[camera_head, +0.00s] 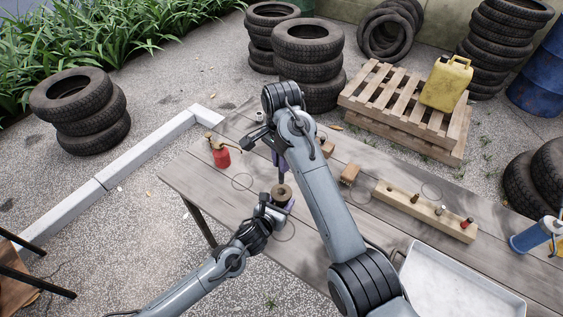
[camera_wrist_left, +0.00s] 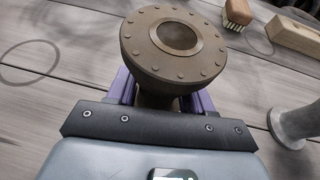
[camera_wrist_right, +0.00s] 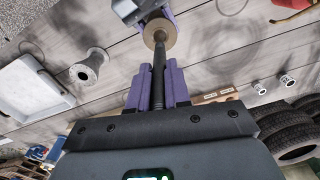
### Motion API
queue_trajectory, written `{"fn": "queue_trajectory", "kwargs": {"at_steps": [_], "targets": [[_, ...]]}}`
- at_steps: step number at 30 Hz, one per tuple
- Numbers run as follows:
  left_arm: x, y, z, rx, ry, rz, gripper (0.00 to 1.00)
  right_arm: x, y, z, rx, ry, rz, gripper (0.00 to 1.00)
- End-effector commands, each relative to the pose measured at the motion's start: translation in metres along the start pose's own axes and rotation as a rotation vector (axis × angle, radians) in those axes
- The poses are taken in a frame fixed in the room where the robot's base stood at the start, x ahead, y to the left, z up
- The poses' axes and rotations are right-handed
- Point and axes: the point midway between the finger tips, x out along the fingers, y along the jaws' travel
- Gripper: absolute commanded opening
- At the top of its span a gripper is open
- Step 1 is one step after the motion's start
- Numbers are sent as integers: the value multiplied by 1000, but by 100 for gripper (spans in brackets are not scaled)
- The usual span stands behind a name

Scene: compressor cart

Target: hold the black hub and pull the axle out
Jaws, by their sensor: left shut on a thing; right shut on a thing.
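A hub (camera_head: 282,194), brown in the pictures rather than black, stands above the wooden table in the head view. In the left wrist view the hub (camera_wrist_left: 165,60) has a round flange with rivets and a bore that looks open. My left gripper (camera_head: 281,206) is shut on the hub below its flange. In the right wrist view my right gripper (camera_wrist_right: 157,88) is shut on the axle (camera_wrist_right: 158,62), a dark slim rod. The axle's far end overlaps the hub (camera_wrist_right: 159,33); I cannot tell whether it is inside. My right gripper (camera_head: 280,163) is just beyond the hub.
A red oil can (camera_head: 220,155) stands at the table's left. A brush (camera_head: 349,174), a wooden peg block (camera_head: 420,210), a white tray (camera_head: 455,285) and a blue-bodied tool (camera_head: 530,237) lie to the right. A pale spool (camera_wrist_right: 88,67) stands on the table.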

Motion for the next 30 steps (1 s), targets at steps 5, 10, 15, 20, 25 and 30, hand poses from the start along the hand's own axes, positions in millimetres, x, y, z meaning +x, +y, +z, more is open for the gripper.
{"fn": "queue_trajectory", "kwargs": {"at_steps": [5,10,15,20,25,30], "targets": [[0,0,1,0,-1,0,69,-1,0,0,0,1,-1,0],[0,0,0,0,-1,0,81,0,0,0,-1,1,-1,0],[0,0,0,0,0,0,81,0,0,0,-1,1,-1,0],[-5,0,0,1,-1,0,81,0,0,0,-1,1,-1,0],[-21,0,-1,1,0,-1,81,0,0,0,-1,1,-1,0],[-48,0,0,1,-1,-1,81,0,0,0,0,1,-1,0]]}}
